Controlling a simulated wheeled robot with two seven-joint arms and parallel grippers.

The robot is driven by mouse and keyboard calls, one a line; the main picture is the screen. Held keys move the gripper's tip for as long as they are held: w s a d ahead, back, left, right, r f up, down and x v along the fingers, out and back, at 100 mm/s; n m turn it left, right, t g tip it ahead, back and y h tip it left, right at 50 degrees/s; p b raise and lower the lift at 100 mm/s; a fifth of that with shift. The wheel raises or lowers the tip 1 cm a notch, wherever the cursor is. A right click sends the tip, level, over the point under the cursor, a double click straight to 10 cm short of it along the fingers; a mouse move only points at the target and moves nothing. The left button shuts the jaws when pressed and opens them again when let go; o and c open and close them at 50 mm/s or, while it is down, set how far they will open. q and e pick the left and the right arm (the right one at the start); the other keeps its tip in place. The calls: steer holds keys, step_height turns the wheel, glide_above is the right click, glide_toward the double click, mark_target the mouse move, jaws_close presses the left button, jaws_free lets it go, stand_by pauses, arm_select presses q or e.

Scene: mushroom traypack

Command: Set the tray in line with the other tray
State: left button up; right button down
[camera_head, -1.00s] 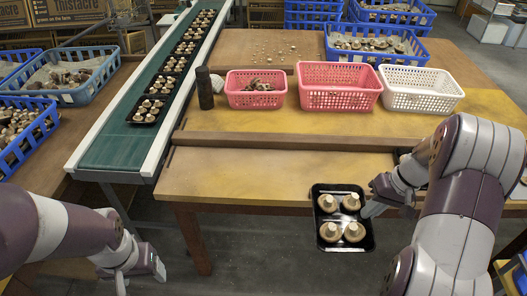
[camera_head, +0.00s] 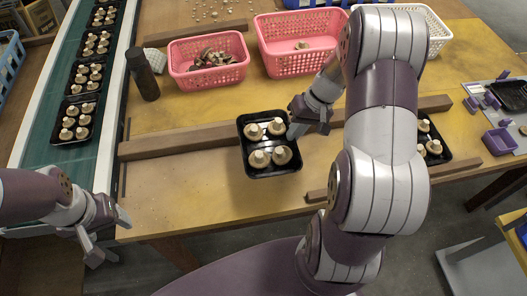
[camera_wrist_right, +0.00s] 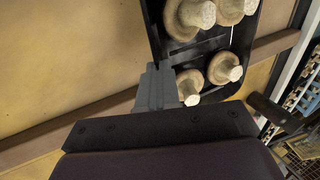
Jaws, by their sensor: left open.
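A black tray (camera_head: 270,173) with several pale mushrooms is at the middle of the table in the head view, overlapping a long wooden strip; I cannot tell whether it touches the table. My right gripper (camera_head: 294,122) is shut on the tray's right edge. The wrist view shows a finger of it against the tray (camera_wrist_right: 207,48). The other tray (camera_head: 439,159), also black with mushrooms, lies to the right, partly hidden behind my right arm. My left gripper (camera_head: 112,238) is open and empty at the table's front left corner.
A wooden strip (camera_head: 180,144) crosses the table. Pink baskets (camera_head: 208,72) (camera_head: 300,58) and a white basket (camera_head: 437,40) stand behind. A dark cylinder (camera_head: 143,76) stands at left, beside the conveyor (camera_head: 38,135) of filled trays. The table's front left is clear.

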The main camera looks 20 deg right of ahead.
mark_target(274, 145)
steer(key=a+f, duration=0.2)
steer(key=a, duration=0.1)
steer(key=w+a+f, duration=0.1)
steer(key=a, duration=0.1)
steer(key=shift+a+f, duration=0.3)
steer(key=shift+f, duration=0.1)
step_height(274, 145, down, 4)
steer(key=shift+s+r, duration=0.1)
steer(key=shift+r, duration=0.05)
steer(key=shift+f+b, duration=0.2)
steer(key=shift+b, duration=0.2)
steer(key=shift+f, duration=0.3)
steer(key=c, duration=1.4)
jaws_free()
steer(key=shift+r, duration=0.1)
steer(key=shift+o, duration=0.2)
